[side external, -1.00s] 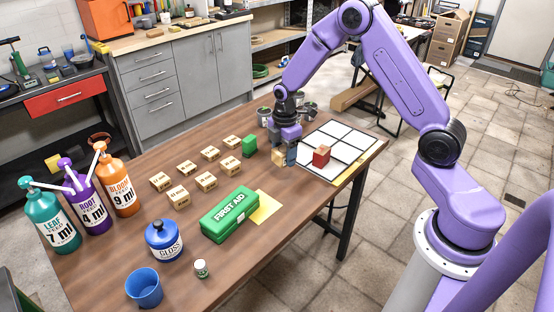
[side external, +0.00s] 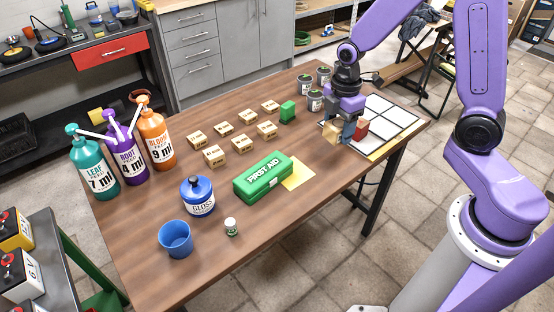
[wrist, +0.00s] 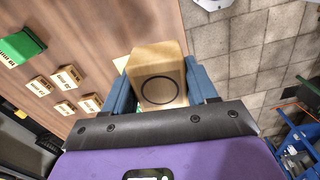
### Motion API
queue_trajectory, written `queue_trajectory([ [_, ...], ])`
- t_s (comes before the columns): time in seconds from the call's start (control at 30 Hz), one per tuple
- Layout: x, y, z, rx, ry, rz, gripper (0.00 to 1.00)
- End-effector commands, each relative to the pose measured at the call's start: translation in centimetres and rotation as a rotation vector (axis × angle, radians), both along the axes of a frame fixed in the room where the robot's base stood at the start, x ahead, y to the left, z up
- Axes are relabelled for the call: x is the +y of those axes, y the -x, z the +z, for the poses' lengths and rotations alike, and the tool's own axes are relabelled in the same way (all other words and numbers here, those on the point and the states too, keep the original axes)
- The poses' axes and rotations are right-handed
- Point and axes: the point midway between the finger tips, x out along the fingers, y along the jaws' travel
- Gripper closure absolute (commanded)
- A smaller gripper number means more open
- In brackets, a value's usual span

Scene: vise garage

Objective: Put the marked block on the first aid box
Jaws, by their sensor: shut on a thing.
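My gripper (side external: 345,130) is shut on the marked block (side external: 332,133), a pale wooden block near the table's far right end. In the wrist view the block (wrist: 158,76) sits between the two blue fingers, with a dark ring on the face toward the camera. It looks raised off the table, though the gap beneath is hard to judge. The green first aid box (side external: 263,177) lies closed on the table, to the left of and nearer than my gripper. Its white-lettered lid is clear.
A red block (side external: 361,128) is close beside my gripper at the white grid board (side external: 392,118). A green block (side external: 288,111) and several labelled wooden blocks (side external: 240,143) stand left. Grey pots (side external: 314,100) are behind. A blue jar (side external: 197,197) and yellow sheet (side external: 299,174) flank the box.

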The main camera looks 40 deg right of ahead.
Motion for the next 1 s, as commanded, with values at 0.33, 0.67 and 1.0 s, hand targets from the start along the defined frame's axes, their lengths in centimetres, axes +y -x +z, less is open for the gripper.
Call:
queue_trajectory([
  [0.33,8.4,1.8,2.8,-0.001,-0.001,0.09,0.74],
  [0.67,11.6,3.1,3.8,0.001,0.0,0.121,0.74],
  [1.0,13.1,-1.3,1.6,0.003,0.002,0.121,0.74],
])
